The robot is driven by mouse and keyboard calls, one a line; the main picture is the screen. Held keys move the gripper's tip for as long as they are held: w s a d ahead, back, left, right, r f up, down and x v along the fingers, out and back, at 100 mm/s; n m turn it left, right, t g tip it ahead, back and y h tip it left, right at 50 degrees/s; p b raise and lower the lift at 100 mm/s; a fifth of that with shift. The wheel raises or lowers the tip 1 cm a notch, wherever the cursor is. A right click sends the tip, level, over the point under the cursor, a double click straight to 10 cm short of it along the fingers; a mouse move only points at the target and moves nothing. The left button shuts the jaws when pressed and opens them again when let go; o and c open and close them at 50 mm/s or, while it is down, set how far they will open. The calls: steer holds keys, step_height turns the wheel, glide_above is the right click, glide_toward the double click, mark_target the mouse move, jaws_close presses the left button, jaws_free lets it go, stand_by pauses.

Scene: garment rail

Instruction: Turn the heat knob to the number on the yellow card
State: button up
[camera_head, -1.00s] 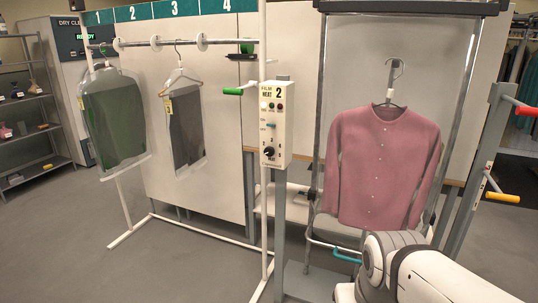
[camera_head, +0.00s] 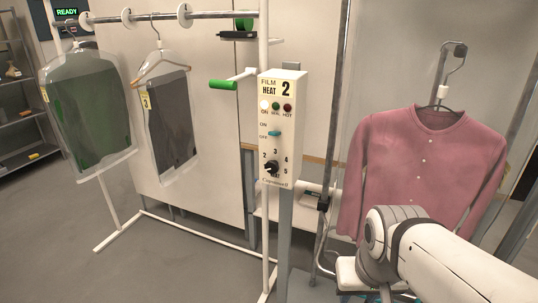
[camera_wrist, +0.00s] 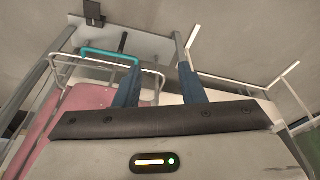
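The heat knob (camera_head: 271,168) is a small black dial low on the front of a cream control box (camera_head: 281,128). Printed numbers, including 2, 3, 4 and 5, ring it. A white mark shows on the knob, but I cannot tell surely which number it points to. My arm is at lower right in the head view.
The box has lamps and a blue on/off switch (camera_head: 274,133). A green-handled lever (camera_head: 223,85) sticks out left of it. A pink shirt (camera_head: 420,165) hangs at right. Bagged garments (camera_head: 86,105) hang from a rail at left. A white post (camera_head: 263,220) stands beside the box.

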steer(key=shift+w+d, duration=0.1)
steer(key=shift+d, duration=0.05)
steer(key=shift+o, duration=1.4)
steer(key=shift+w+d+f, duration=0.15)
steer(key=shift+w, duration=0.05)
steer(key=shift+o, duration=1)
steer(key=w+n+h+b, duration=0.1)
steer(key=n, duration=0.1)
steer(key=w+d+f+n+h+b, duration=0.1)
steer(key=w+n, duration=0.1)
steer(key=w+d+f+n+h+b, duration=0.1)
steer(key=n+b, duration=0.1)
steer(key=shift+w+d+n+h, duration=0.1)
steer(key=shift+w+n+h, duration=0.2)
steer(key=shift+w+n, duration=0.1)
steer(key=w+n+h+b, duration=0.2)
steer(key=w+n, duration=0.1)
steer(key=n, duration=0.1)
steer(key=n+t+b, duration=0.8)
steer(key=n+t, duration=0.6)
steer(key=n, duration=0.7)
glide_toward(271, 168)
steer(key=shift+h, duration=0.4)
steer(key=x, duration=0.8)
steer(key=shift+w+f, duration=0.2)
steer(key=shift+w, duration=0.05)
